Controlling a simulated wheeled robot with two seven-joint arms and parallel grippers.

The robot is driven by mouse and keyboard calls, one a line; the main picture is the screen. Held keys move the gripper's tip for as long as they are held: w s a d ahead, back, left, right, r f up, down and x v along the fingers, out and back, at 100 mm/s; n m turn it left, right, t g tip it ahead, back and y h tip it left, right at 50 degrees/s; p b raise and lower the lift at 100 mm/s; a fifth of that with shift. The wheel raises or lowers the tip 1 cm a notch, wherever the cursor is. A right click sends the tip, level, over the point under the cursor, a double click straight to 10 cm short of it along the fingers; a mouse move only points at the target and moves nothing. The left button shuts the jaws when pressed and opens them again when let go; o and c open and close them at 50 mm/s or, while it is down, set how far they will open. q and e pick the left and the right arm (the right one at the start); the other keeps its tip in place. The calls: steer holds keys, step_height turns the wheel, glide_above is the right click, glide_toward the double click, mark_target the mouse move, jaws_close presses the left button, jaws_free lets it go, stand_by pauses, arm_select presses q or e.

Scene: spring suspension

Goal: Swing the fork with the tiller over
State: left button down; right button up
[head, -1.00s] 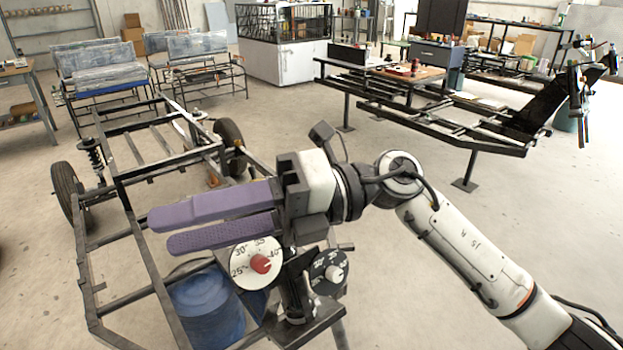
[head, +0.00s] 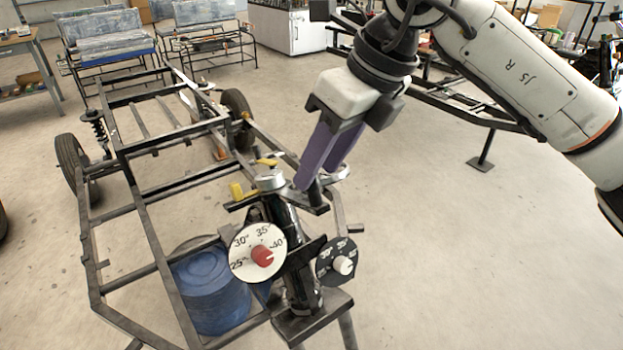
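The fork (head: 296,245) is a dark upright tube assembly at the front end of the black frame, low centre of the head view. On top are a silver cap, yellow pieces and a dark tiller bar (head: 316,206) with a short upright post. My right gripper (head: 318,180) comes down from the upper right, with two purple fingers pointing down to the post. The fingers are apart, and the post is at their tips. Whether they touch it, I cannot tell. My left gripper is not in view.
A white dial (head: 257,252) with a red knob and a dark dial (head: 336,262) stand close by the fork. A blue drum (head: 207,290) is under the frame (head: 140,190). The floor at the right (head: 470,260) is clear apart from a stand's leg (head: 482,150).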

steer(key=shift+x, duration=2.2)
steer(key=shift+a+r, duration=0.1)
jaws_close()
